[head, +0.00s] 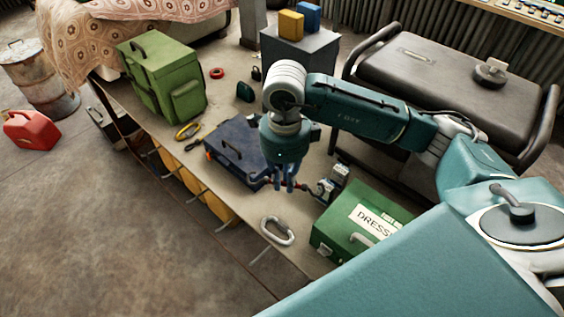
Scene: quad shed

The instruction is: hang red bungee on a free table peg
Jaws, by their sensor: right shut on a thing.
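My right gripper (287,184) reaches down over the middle of the table (224,97), between the dark blue case and the green dressing box. It is shut on a thin red thing, most likely the red bungee (304,184), of which only small red bits show beside the fingers. Its ends and hooks are too small to tell. Several thin pale pegs (197,196) stick out along the table's front edge. I cannot tell which of them are free. My left gripper is not in view.
Yellow-orange things (208,199) sit under the front edge. The floor in front is clear.

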